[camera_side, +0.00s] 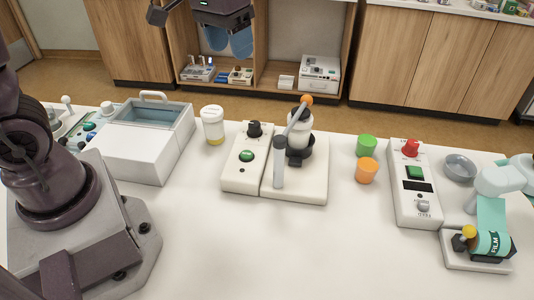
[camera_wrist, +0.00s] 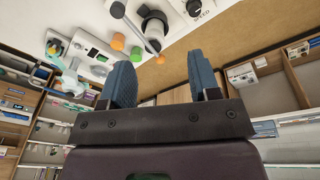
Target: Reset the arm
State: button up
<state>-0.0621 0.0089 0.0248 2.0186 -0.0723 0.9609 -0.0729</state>
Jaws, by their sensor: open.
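My gripper (camera_side: 228,42) is raised high at the top of the side view, beyond the back edge of the white table (camera_side: 290,235). Its two blue fingers point down, apart, with nothing between them. In the wrist view my gripper (camera_wrist: 162,84) also shows its blue fingers spread and empty, with the table devices past them at the top. It touches nothing on the table.
The table front is clear.

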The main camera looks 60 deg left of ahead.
jog(key=s+d+r+m+t, duration=0.1)
jog(key=s+r, duration=0.1)
jog(key=s, duration=0.5)
jog(key=s+d+r+m+t, duration=0.1)
jog(key=s+t, duration=0.1)
jog(key=s, duration=0.5)
jog(key=shift+r+t+y, duration=0.3)
jog(key=shift+r, duration=0.1)
dwell(0.4)
